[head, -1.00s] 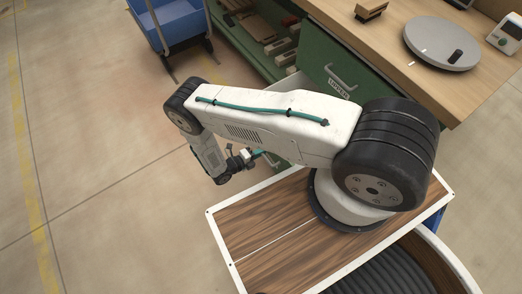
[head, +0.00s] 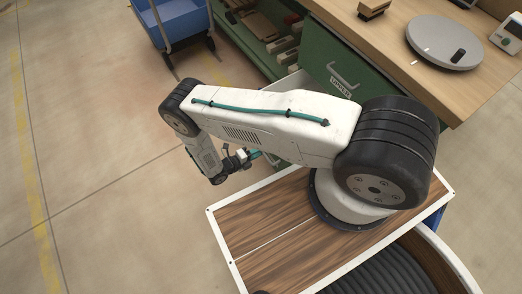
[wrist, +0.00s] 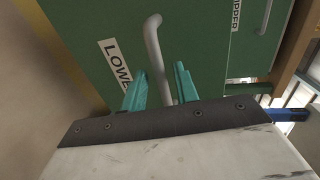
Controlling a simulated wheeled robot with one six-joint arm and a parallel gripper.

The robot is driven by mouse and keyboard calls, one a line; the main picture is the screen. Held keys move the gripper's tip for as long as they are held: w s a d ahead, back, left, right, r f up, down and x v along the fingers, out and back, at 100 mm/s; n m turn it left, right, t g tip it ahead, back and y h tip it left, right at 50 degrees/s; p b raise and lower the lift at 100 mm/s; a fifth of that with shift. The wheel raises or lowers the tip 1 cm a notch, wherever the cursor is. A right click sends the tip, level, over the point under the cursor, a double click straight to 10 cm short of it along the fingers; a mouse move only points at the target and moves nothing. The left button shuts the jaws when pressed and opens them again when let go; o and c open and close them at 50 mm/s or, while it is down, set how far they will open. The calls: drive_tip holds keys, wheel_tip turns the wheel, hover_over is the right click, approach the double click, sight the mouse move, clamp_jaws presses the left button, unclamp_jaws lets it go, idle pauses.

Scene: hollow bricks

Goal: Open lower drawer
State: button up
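The lower drawer's green front (wrist: 85,30) fills the left and middle of the wrist view, with a white label (wrist: 118,65) partly hidden by a finger. Its grey bar handle (wrist: 153,42) runs down between the two teal fingers of my gripper (wrist: 161,75). Green shows between the handle and the fingers, so the gripper looks open around it. In the head view my gripper (head: 250,157) is at the cabinet front, and my arm hides most of the lower drawer. A light grey panel (head: 290,82) below the upper drawer looks like part of the lower drawer standing out.
The upper drawer (head: 345,75), with its own handle and label, is above, under the wooden worktop (head: 400,75). The floor on the left is clear.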

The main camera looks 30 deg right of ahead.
drive_tip(key=v, duration=0.6)
idle(0.5)
